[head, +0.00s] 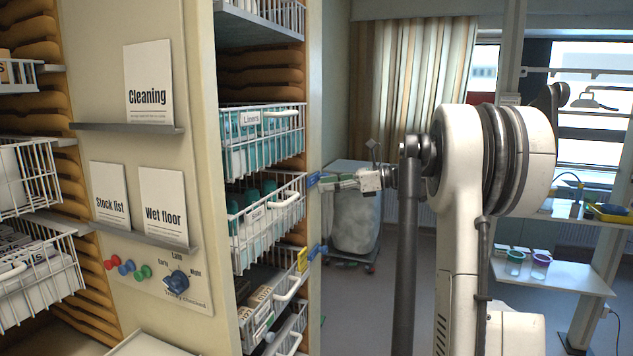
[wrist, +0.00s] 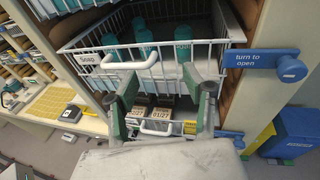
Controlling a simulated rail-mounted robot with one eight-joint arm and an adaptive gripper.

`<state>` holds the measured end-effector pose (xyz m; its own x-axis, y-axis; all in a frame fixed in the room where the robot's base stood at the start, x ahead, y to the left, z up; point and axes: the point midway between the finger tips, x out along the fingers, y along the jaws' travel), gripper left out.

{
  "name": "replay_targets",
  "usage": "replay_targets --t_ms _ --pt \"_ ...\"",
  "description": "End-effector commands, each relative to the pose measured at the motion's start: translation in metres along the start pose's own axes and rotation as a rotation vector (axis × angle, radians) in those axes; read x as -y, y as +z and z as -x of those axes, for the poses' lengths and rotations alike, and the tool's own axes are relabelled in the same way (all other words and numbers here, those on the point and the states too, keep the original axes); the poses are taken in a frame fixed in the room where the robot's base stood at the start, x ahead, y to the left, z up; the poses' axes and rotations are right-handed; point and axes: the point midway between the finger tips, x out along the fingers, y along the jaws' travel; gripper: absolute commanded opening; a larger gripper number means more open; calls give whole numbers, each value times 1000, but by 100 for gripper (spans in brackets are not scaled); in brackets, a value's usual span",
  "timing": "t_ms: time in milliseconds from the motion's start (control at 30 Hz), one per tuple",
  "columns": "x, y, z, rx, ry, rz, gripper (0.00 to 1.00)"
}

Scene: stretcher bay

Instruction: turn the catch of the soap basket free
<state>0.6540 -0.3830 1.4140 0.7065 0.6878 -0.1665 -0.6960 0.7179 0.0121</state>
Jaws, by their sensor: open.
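The soap basket (head: 268,222) is a white wire basket holding teal bottles in the tall cabinet; its label reads "Soap" in the wrist view (wrist: 150,50). Its catch (wrist: 255,60) is a blue bar marked "turn to open", with a round knob at its right end. It lies about level at the basket's right front corner; the head view shows it small (head: 314,180). My gripper (wrist: 160,80) is open and empty in front of the basket, below its handle and left of the catch. In the head view my gripper (head: 328,183) is close beside the catch, contact unclear.
A lower basket (head: 272,305) with boxes has a yellow tag (head: 302,259) and another blue catch (head: 317,251). A trolley with a clear bag (head: 356,225) stands behind my gripper. A blue bin (wrist: 292,135) is at the wrist view's right.

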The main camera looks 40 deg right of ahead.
Motion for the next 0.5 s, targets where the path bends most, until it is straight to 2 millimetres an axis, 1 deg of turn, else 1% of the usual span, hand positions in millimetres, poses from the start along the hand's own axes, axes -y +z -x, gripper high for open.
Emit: replay_targets --t_ms 33,100,200,300,333,400,500 --pt "27 -11 14 24 -38 -2 46" --pt "58 -18 31 59 -85 -3 46" --pt "95 -29 53 102 -144 -5 46" --pt "121 -38 72 134 -188 -7 46" --pt "127 -40 76 141 -198 -7 46" --pt "137 -43 85 156 -217 -8 46" --pt "145 -46 89 165 -230 -8 46"
